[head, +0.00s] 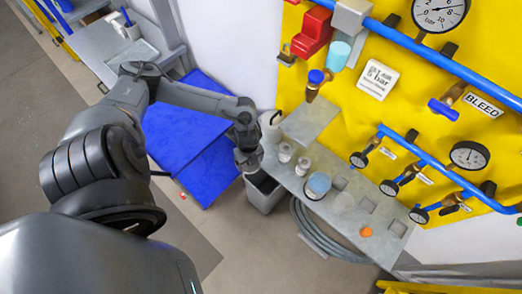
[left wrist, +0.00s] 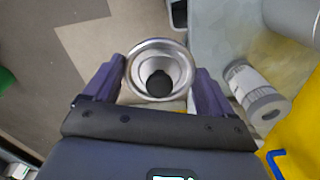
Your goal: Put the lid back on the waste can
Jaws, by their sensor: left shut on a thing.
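My left gripper (head: 247,160) is at the left end of the grey shelf, just above the waste can (head: 264,192), a grey box-shaped bin with a dark open top. In the left wrist view, my left gripper (left wrist: 158,90) has its two purple fingers on either side of a round silver piece with a dark centre, which looks like the lid (left wrist: 160,50). It is held between the fingers. In the head view the gripper mostly hides this piece. The can's opening is not clearly visible in the wrist view. My right gripper is not in view.
The grey shelf (head: 328,211) holds small jars (head: 302,166), a blue-topped cup (head: 318,185) and an orange ball (head: 366,231). A coiled hose (head: 315,238) hangs below. A yellow panel (head: 330,130) stands behind.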

